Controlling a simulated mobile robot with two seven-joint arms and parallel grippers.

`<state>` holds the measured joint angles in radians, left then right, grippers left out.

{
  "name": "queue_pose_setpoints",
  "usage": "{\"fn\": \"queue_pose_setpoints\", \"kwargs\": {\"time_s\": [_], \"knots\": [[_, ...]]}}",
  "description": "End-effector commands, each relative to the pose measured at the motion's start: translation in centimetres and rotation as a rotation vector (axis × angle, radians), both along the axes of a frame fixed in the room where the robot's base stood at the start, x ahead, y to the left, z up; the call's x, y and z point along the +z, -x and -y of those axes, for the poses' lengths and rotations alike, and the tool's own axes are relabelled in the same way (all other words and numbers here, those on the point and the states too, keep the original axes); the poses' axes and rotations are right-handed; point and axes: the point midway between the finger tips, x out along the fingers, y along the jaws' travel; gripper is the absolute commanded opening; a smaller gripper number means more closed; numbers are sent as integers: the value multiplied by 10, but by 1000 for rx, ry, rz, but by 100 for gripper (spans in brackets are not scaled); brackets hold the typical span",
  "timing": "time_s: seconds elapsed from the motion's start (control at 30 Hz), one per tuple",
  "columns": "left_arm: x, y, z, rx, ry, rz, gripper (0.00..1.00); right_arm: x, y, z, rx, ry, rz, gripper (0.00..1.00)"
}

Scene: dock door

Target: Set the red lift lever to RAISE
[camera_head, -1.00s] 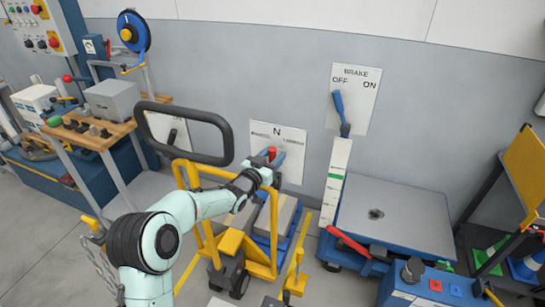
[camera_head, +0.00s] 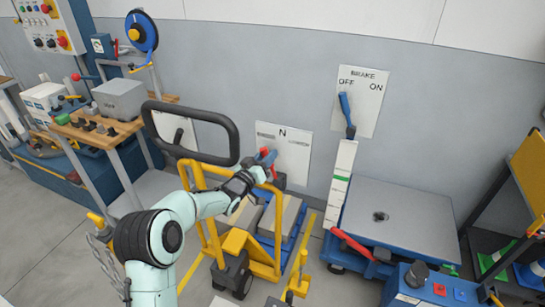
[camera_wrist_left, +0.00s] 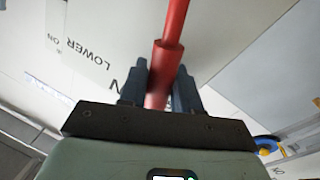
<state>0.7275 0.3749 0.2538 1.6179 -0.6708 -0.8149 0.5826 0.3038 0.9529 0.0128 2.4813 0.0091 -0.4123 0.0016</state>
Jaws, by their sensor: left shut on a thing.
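The red lift lever (camera_head: 273,171) stands in front of a white plate (camera_head: 298,166) marked N, with a label on each side of the N. In the head view the lever is mostly hidden by my left gripper (camera_head: 266,160). In the left wrist view the red lever (camera_wrist_left: 172,30) runs up between the two dark fingers of my left gripper (camera_wrist_left: 160,90), which are shut on it. The word LOWER (camera_wrist_left: 87,52) shows upside down beside it on the plate. The label left of the N is too small to read in the head view. My right gripper is not in view.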

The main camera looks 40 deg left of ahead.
Motion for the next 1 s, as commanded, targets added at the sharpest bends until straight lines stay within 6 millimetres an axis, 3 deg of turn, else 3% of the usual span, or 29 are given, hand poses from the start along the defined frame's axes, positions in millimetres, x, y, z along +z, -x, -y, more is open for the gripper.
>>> {"fn": "queue_pose_setpoints", "kwargs": {"time_s": [0.4, 0.97, 1.0], "knots": [[-12, 6, -20, 2, 199, 63, 0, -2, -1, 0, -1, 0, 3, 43], [-14, 7, -23, 3, 237, 72, 0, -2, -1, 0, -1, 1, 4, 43], [-14, 7, -23, 3, 237, 72, 42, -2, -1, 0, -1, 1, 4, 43]]}}
